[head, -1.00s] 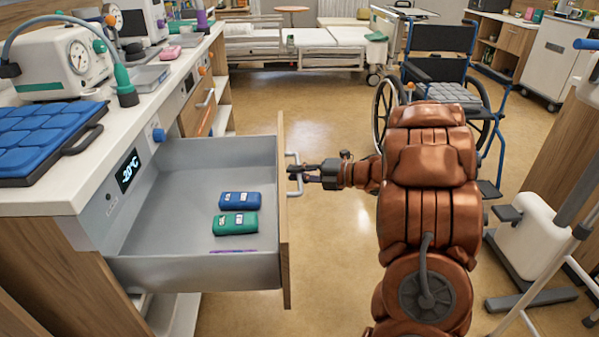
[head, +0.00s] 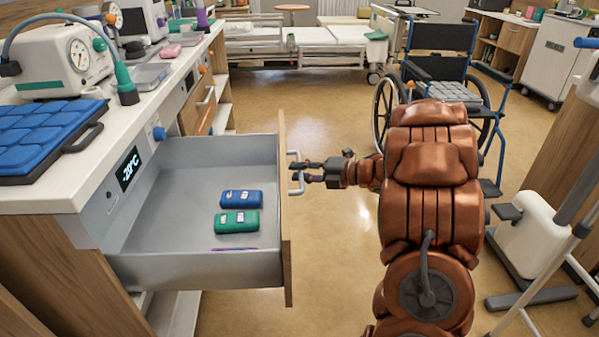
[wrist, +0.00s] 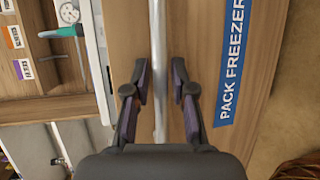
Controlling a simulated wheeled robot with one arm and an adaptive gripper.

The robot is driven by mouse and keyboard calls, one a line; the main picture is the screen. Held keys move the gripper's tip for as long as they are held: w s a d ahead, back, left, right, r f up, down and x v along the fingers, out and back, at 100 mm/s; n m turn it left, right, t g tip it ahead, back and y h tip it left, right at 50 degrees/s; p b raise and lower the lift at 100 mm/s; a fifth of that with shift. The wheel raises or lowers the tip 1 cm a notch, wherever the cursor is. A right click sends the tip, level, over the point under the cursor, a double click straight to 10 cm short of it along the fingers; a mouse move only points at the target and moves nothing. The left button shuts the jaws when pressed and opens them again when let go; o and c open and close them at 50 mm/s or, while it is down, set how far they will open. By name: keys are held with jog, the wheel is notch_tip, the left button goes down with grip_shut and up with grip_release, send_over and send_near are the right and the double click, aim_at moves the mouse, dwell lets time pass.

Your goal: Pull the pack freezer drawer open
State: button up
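The pack freezer drawer (head: 200,270) stands pulled far out of the counter, its grey inside in plain view. Its wooden front (head: 285,220) bears a metal bar handle (head: 296,180). The wrist view shows the handle (wrist: 159,70) and the blue PACK FREEZER label (wrist: 231,60). My gripper (head: 306,171) is at the handle. In the wrist view its two fingers (wrist: 161,90) are apart, one on each side of the bar, with a gap on both sides. A blue pack (head: 241,198) and a green pack (head: 237,222) lie in the drawer.
A flat purple item (head: 234,250) lies near the drawer's near wall. The counter (head: 60,195) holds a blue padded tray (head: 45,135) and a gauge device (head: 65,58). A wheelchair (head: 440,60) stands behind my arm. Open floor lies beyond the drawer.

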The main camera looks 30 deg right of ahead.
jog(key=v, duration=1.1)
jog(key=shift+s+d, duration=0.2)
jog(key=shift+s, duration=0.05)
jog(key=shift+r, duration=0.1)
